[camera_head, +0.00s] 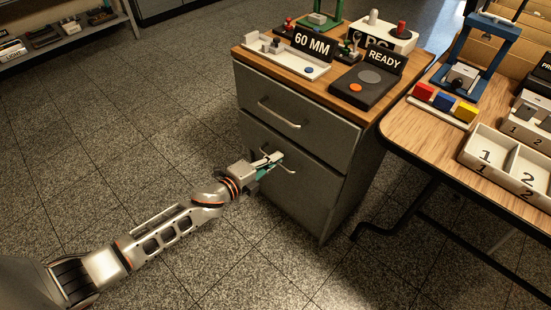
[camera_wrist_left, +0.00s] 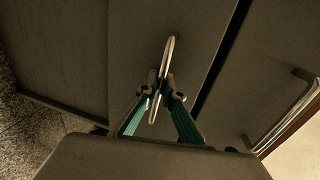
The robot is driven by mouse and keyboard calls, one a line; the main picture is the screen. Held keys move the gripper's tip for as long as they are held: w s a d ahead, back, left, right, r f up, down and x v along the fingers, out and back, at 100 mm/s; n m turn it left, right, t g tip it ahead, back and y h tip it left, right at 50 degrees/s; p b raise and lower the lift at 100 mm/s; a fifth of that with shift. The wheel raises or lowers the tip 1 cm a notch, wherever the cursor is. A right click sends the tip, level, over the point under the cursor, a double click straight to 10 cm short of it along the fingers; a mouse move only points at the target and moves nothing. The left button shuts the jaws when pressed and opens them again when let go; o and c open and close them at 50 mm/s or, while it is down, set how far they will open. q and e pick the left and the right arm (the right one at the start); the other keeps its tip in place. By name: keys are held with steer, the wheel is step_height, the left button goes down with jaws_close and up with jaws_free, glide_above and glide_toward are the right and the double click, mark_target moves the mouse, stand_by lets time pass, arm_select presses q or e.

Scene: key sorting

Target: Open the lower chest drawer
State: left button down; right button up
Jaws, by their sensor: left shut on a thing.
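The grey chest (camera_head: 330,180) stands in the middle of the head view with two drawers. The lower drawer (camera_head: 312,196) looks closed, its front about level with the upper drawer. Its curved metal handle (camera_head: 287,169) also shows in the left wrist view (camera_wrist_left: 170,48). My left gripper (camera_head: 274,160) is at this handle, its teal fingers on both sides of the bar, shut on it. In the left wrist view the fingertips (camera_wrist_left: 158,87) pinch the bar. The upper drawer (camera_head: 296,104) is closed, with its own handle (camera_head: 278,114). My right gripper is not in view.
A wooden table (camera_head: 418,128) with trays and blocks stands close to the chest's right. The chest top holds a white tray (camera_head: 290,62), a READY box (camera_head: 365,84) and small items. Tiled floor (camera_head: 150,110) in front and left of the chest is clear. A shelf (camera_head: 70,40) is far left.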

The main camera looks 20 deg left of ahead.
arm_select(q)
steer(key=f+v, duration=0.2)
steer(key=v, duration=1)
steer(key=s+f+p+v, duration=0.1)
steer(key=f+v, duration=0.2)
steer(key=v, duration=1)
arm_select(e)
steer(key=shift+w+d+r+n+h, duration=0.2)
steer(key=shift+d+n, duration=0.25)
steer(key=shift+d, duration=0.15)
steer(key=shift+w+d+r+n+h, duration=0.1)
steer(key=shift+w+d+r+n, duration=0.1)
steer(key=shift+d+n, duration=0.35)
arm_select(q)
steer(key=shift+s+a+f, duration=0.1)
steer(key=shift+f, duration=0.05)
steer(key=c, duration=2.5)
jaws_free()
steer(key=v, duration=1.2)
